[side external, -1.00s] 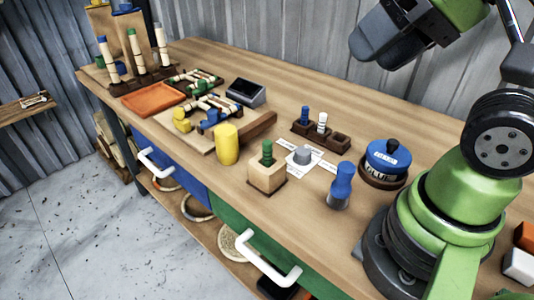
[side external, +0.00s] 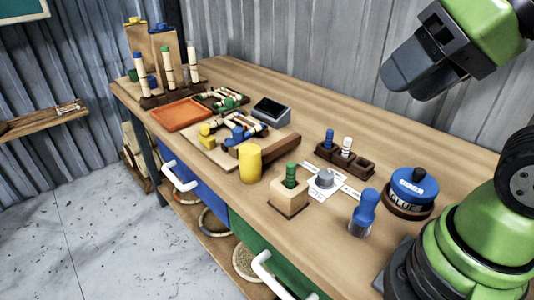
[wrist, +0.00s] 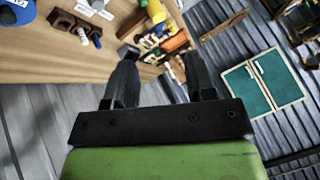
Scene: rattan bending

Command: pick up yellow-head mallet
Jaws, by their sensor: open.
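The yellow-head mallet (side external: 250,164) is on the bench near its front edge, beside the wooden board. Its head is a plain yellow cylinder standing upright. A thick brown bar (side external: 283,147) behind it to the right looks like its handle, though I cannot be sure they are joined. My gripper (side external: 404,86) is high above the back right of the bench, well apart from the mallet. In the wrist view, my gripper (wrist: 160,62) has its two dark fingers wide apart with nothing between them.
A wooden block with a green peg (side external: 289,200), a blue-topped bottle (side external: 364,212) and a blue glue pot (side external: 412,186) stand right of the mallet. The board (side external: 212,153) holds several coloured pieces. An orange tray (side external: 180,114) lies farther left. The back middle of the bench is clear.

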